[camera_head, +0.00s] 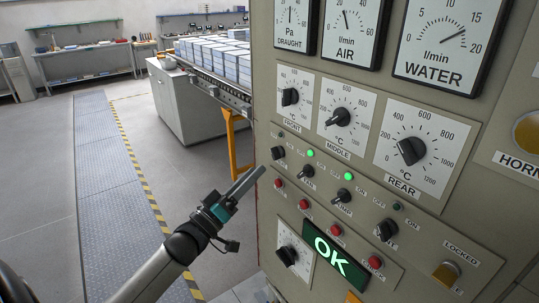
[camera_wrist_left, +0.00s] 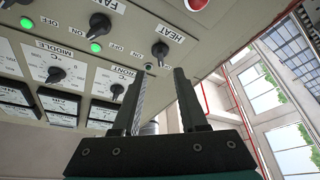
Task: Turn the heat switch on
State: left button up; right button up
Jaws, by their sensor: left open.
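The heat switch (camera_head: 278,152) is the leftmost black rotary knob in the switch row on the panel. It also shows in the left wrist view (camera_wrist_left: 160,50), beside the label HEAT. Its small lamp (camera_head: 281,135) is dark, unlike the green-lit lamps of the two neighbouring switches. My left gripper (camera_head: 257,173) is open and empty, its fingers pointing at the panel's left edge, just left of and below the heat switch in the head view. In the left wrist view the fingers (camera_wrist_left: 163,73) are apart, and the knob appears beyond the gap between their tips. My right gripper is not in view.
The fan switch (camera_head: 308,171) and its neighbour stand close by on the right, with red buttons below. Temperature dials (camera_head: 293,96) sit above. A conveyor with stacked blocks (camera_head: 218,55) and a yellow post (camera_head: 236,145) stand behind. The floor at left is free.

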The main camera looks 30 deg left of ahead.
aim_at(272, 155)
pick_arm(q)
jog(key=shift+p+x, duration=0.3)
jog(key=shift+x, duration=3.1)
grip_shut()
